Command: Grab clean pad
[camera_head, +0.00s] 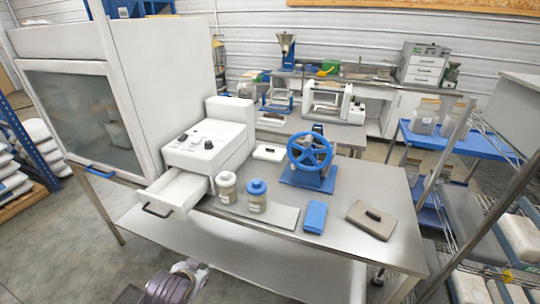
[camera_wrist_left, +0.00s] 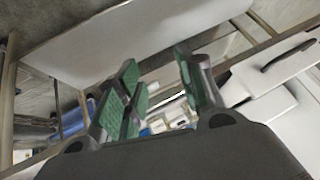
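Several items on the steel table could be the clean pad; I cannot tell which. A small blue block-like pad (camera_head: 315,217) lies near the table's front edge. A grey-brown flat block with a dark handle (camera_head: 371,220) lies to its right. A small white flat piece (camera_head: 269,153) lies behind, beside the white machine. My left gripper (camera_head: 190,269) is low at the bottom of the head view, in front of the table and apart from these items. In the left wrist view its green-lined fingers (camera_wrist_left: 160,88) stand apart with nothing between them. My right gripper is not in view.
The steel table (camera_head: 398,189) carries a white machine (camera_head: 209,146) with an open drawer (camera_head: 172,190), two jars (camera_head: 257,196) on a grey mat (camera_head: 284,217), and a blue handwheel device (camera_head: 310,156). A wire shelf stands at right, a glass-fronted cabinet (camera_head: 80,118) at left.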

